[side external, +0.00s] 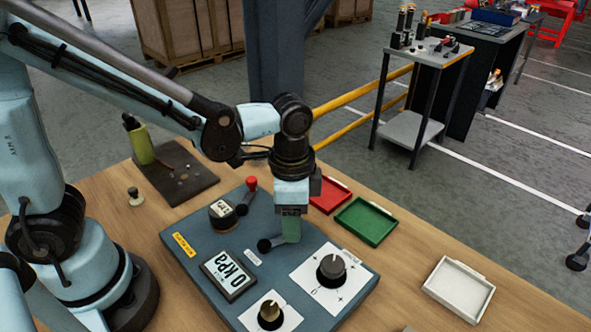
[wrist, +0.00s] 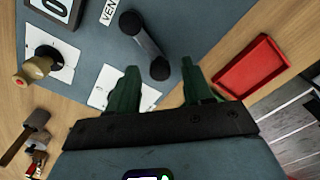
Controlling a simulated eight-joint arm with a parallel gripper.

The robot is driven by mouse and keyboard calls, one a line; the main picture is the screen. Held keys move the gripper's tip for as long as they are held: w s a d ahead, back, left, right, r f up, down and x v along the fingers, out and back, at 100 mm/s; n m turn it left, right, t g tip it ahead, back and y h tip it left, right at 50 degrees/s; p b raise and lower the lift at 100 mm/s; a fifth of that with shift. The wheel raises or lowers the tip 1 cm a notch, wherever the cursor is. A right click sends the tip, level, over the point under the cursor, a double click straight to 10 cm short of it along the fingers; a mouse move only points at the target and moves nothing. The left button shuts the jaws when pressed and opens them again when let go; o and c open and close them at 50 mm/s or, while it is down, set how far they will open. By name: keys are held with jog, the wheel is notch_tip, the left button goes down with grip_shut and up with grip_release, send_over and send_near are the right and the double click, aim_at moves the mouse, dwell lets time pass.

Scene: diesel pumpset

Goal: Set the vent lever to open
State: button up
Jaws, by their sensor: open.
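The vent lever (wrist: 146,45) is a dark bar with rounded ends on the blue-grey panel (side external: 190,262), beside a partly cut-off VENT label (wrist: 108,11). In the side view its black round end (side external: 264,245) shows just left of my gripper (side external: 287,236); the rest is hidden behind the fingers. In the wrist view my gripper (wrist: 165,84) has its green fingers spread, with one end of the lever appearing between and just beyond the tips. Nothing is held. I cannot tell whether a finger touches the lever.
The panel also carries a red-knobbed lever (side external: 251,184), a 0 kPa display (side external: 229,274), a black dial (side external: 331,270) and a brass knob (side external: 270,312). Red (side external: 328,195), green (side external: 365,222) and white (side external: 459,289) trays lie to the right.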

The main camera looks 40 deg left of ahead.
notch_tip(320, 180, up, 12)
dwell(0.8)
jog(key=s+a+f+n+t, duration=0.1)
jog(key=a+f+n+t, duration=0.3)
jog(key=a+n+t, duration=0.3)
jog(key=a+n, duration=0.2)
jog(key=a, duration=0.3)
jog(key=shift+s+a, duration=0.15)
jog(key=shift+s, duration=0.05)
dwell(1.1)
